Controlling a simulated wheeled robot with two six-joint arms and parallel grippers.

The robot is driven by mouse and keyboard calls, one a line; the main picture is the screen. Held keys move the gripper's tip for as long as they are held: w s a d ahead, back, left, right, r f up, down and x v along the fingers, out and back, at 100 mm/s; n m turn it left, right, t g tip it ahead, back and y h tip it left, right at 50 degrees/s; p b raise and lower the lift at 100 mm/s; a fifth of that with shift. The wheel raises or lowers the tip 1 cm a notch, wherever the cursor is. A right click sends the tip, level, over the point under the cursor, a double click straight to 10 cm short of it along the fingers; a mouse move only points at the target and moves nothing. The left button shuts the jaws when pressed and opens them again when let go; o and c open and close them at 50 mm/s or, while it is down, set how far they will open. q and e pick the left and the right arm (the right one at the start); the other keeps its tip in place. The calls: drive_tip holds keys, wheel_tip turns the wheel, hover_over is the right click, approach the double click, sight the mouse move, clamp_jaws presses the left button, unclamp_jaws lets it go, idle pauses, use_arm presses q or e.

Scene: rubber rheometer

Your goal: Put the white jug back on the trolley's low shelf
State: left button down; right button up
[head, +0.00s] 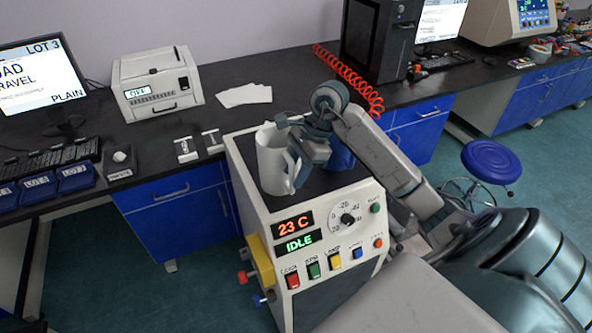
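The white jug (271,163) is upright at the left part of the dark top of the cream rheometer-like machine (335,232). Its handle faces right, towards my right gripper. My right gripper (300,162) is at the handle side of the jug, reaching in from the right. Its fingers overlap the handle in the picture, and I cannot tell whether they are closed on it. My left gripper is not in view. I cannot make out the trolley or its low shelf in this view.
A blue object (340,154) stands on the machine top, partly hidden behind my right gripper. The black bench (215,75) behind carries a white printer-like device (157,84), paper sheets (244,95) and a coiled red hose (349,78). A blue stool (491,162) stands on open floor at right.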

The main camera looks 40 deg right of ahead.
drive_tip(key=b+v, duration=0.2)
drive_tip(key=v, duration=1)
drive_tip(key=shift+b, duration=0.3)
drive_tip(key=shift+a, duration=0.1)
